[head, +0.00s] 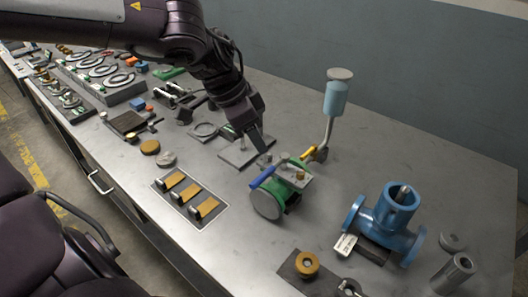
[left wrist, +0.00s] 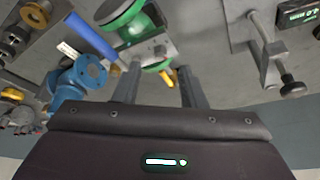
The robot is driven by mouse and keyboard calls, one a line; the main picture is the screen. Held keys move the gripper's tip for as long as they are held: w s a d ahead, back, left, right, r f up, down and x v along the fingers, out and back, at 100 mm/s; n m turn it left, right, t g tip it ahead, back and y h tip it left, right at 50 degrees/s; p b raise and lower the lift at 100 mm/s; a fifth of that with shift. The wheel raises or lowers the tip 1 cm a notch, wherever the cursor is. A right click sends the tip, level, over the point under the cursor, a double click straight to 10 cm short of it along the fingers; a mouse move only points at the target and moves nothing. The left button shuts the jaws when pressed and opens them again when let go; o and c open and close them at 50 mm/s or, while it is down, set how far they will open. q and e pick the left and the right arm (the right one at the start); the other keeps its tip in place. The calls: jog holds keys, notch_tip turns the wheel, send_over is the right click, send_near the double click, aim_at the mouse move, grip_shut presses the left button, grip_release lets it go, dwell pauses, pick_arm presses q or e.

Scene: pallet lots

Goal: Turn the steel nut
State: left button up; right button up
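A green valve (head: 289,185) with a blue lever (head: 262,177) and a yellow handle (head: 308,153) stands mid-table. It carries a grey steel plate (head: 296,173) with small steel pieces on top; one looks like the steel nut (left wrist: 159,51) in the left wrist view, but it is too small to be sure. My left gripper (head: 261,148) hangs just behind the valve, pointing down. In the left wrist view its two fingers (left wrist: 159,74) are apart with nothing held between them, and the green valve (left wrist: 140,28) lies beyond the tips. My right gripper does not show.
A blue pipe fitting (head: 388,222) stands to the right and a light-blue cup on a bent stem (head: 335,97) behind. A framed mat with brass-coloured pieces (head: 163,184) lies front left. Many small parts crowd the far left. A wall (head: 400,80) borders the back.

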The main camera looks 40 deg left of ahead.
aim_at(267, 155)
pick_arm(q)
jog(key=x, duration=0.5)
grip_shut()
